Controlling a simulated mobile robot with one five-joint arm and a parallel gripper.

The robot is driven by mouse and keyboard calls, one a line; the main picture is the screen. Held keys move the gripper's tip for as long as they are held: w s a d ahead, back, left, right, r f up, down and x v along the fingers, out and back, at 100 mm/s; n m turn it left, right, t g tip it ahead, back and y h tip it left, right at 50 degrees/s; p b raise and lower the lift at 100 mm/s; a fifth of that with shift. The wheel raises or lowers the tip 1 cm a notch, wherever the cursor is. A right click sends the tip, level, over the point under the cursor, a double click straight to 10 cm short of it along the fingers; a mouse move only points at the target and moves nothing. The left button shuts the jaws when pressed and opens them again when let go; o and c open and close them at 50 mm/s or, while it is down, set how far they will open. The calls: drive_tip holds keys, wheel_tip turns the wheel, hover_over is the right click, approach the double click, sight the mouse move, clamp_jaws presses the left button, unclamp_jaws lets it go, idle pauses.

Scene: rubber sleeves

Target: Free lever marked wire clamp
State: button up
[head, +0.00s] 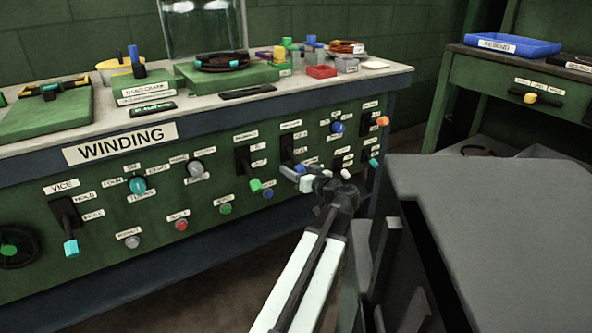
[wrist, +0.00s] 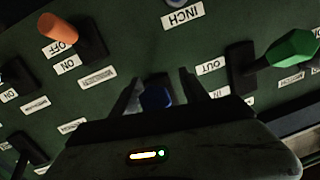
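A lever with a blue handle sits in a black slot plate (head: 287,149) on the green front panel of the winding bench. The small label above that plate is too blurred to read, so I cannot confirm it says wire clamp. My gripper (head: 302,178) is at this lever and hides most of its handle in the head view. In the wrist view my gripper (wrist: 159,90) is open, its dark fingers on either side of the blue handle (wrist: 157,97). Dark gaps show between handle and fingers; I cannot tell whether either touches.
A green-handled lever (head: 255,185) is close on the left in the head view; it also shows at right in the wrist view (wrist: 292,49). An orange-handled lever (head: 382,121) and a blue knob (head: 337,127) are to the right. A grey surface (head: 490,220) fills the lower right.

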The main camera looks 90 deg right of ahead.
drive_tip(key=shift+s+a, duration=0.1)
drive_tip(key=shift+s, duration=0.2)
drive_tip(key=v, duration=0.7)
drive_tip(key=shift+a+p, duration=0.2)
drive_tip(key=shift+p, duration=0.2)
